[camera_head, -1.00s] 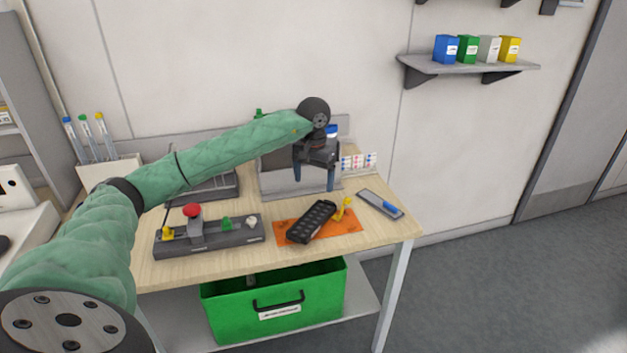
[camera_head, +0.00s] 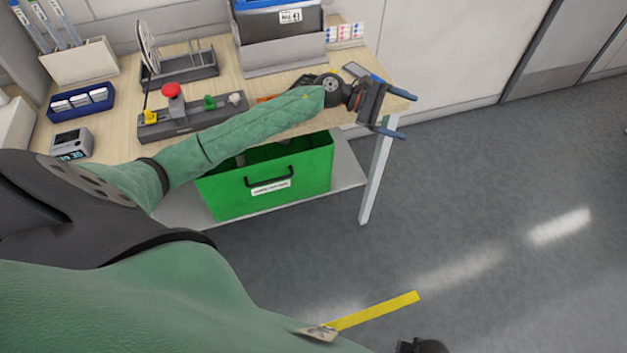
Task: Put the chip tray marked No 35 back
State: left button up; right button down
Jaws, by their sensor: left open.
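My left gripper (camera_head: 405,115) is open and empty. Its two blue fingers point right, just past the right front corner of the workbench (camera_head: 215,95). The black chip tray on the orange mat (camera_head: 266,99) is mostly covered by my left forearm and wrist; only a dark edge (camera_head: 303,82) shows there, and I cannot read a mark on it. A dark item labelled No 41 (camera_head: 290,16) stands in the grey holder (camera_head: 285,52) at the back of the bench. I see no No 35 label. My right gripper is not clearly seen.
A grey fixture with a red knob (camera_head: 172,92), a wire rack (camera_head: 180,65), a blue box (camera_head: 80,103) and a small meter (camera_head: 71,144) stand on the bench. A green crate (camera_head: 300,182) sits on the lower shelf.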

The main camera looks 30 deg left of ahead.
pick_arm(q)
jog(key=s+a+f+m+t+y, duration=0.25)
jog(key=f+m+y, duration=0.25)
jog(key=f+m, duration=0.45)
jog(key=s+a+f+m+t+y, duration=0.1)
jog(key=s+f+m+t+y, duration=0.3)
jog(key=f+m, duration=0.55)
jog(key=s+a+f+m+t+y, duration=0.25)
jog(key=f+m+y, duration=0.4)
jog(key=m, duration=0.45)
jog(key=s+d+f+n+g, duration=0.1)
jog(key=s+f+n+g, duration=0.3)
jog(key=s, duration=0.6)
jog(key=s+d+f+n+g, duration=0.2)
jog(key=s+f+n+g, duration=0.2)
jog(key=s+f, duration=0.5)
jog(key=s+d+f+n+g+h, duration=0.1)
jog(key=s+f+n+g, duration=0.3)
jog(key=s, duration=0.8)
notch_tip(320, 180, down, 3)
jog(key=shift+d+r+n, duration=0.2)
jog(key=shift+n, duration=0.4)
